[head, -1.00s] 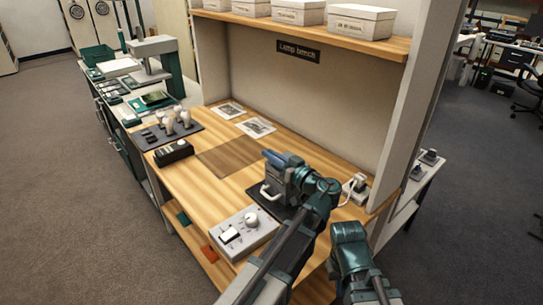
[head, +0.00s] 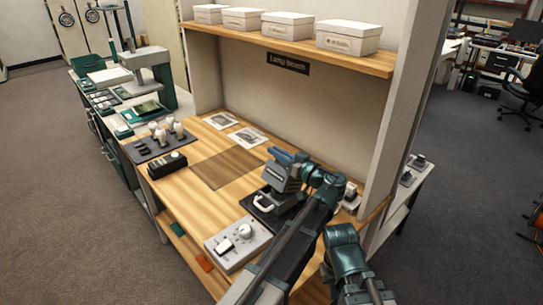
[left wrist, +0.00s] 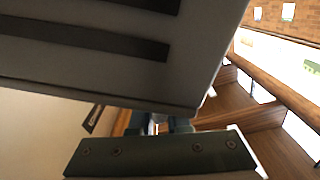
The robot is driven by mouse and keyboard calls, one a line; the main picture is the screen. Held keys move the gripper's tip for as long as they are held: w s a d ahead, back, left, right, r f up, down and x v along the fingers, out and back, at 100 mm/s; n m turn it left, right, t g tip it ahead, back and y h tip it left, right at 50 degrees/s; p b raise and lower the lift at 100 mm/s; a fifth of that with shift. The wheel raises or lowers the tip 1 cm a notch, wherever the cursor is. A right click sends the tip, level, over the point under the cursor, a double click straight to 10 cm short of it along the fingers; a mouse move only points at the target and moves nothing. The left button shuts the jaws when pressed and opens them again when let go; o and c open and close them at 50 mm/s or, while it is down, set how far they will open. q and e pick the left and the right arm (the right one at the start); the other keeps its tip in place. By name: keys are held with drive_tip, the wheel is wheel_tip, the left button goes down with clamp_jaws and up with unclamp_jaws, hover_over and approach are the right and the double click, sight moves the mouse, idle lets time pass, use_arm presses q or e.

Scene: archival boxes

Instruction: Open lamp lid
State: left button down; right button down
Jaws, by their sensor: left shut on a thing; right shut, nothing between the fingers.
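The lamp lid (head: 281,177) is a grey housing with a blue part on top. It stands raised and tilted back over the lamp's dark base (head: 266,213), with a gap at the front. In the left wrist view the lid's grey slotted face (left wrist: 100,55) fills the upper part. My right gripper (head: 341,236) is shut and empty, in front of the bench's right end.
A grey control box (head: 238,243) with a knob stands at the bench's front edge. A black box (head: 166,165), a rack of bulbs (head: 160,143) and printed sheets (head: 249,136) lie left and behind. A shelf (head: 300,42) with white boxes hangs above. The bench middle is clear.

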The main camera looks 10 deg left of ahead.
use_arm(q)
drive_tip(key=shift+w+d+m, duration=0.55)
drive_tip(key=shift+w+m, duration=0.15)
drive_tip(key=c, duration=0.9)
unclamp_jaws()
drive_tip(key=shift+w, duration=0.1)
